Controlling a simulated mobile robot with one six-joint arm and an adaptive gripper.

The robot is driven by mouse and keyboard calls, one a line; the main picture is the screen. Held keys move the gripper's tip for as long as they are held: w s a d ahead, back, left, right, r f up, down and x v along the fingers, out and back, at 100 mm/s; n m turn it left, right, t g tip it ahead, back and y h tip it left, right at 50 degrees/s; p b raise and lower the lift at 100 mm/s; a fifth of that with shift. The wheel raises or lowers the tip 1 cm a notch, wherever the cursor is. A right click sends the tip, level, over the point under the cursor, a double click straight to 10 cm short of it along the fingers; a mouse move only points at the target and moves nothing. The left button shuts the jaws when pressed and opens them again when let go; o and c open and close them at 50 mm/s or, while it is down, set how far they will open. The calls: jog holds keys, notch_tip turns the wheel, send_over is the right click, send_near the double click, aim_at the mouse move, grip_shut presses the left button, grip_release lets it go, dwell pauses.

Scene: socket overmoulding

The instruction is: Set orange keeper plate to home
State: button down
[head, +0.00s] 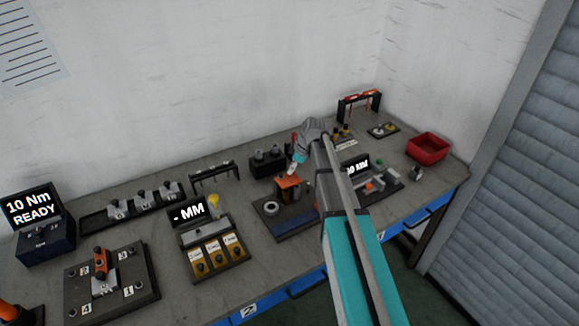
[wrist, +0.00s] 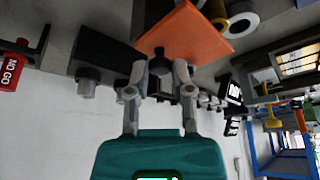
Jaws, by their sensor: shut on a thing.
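The orange keeper plate (head: 288,182) is above or on the blue-based fixture (head: 296,222) at mid-bench. I cannot tell whether it touches the fixture. In the wrist view, the flat orange plate (wrist: 200,38) fills the top middle, just beyond my fingers. My gripper (head: 297,163) is partly hidden by my own arm in the head view. In the wrist view, my gripper (wrist: 160,72) is shut on a dark round knob that appears to belong to the plate. The plate's underside is hidden in the head view.
A grey ring (head: 271,208) sits on the fixture's left. Dark blocks (head: 268,160) and a black rack (head: 214,176) stand behind. A display with three yellow bins (head: 219,254) is left, a red bin (head: 428,148) right. A numbered plate (head: 83,301) lies front left.

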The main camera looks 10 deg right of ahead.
jog(key=shift+s+f, duration=0.1)
jog(key=shift+s, duration=0.25)
jog(key=c, duration=0.5)
grip_release()
jog(key=shift+c, duration=0.2)
jog(key=shift+o, duration=0.3)
jog(key=shift+w, duration=0.1)
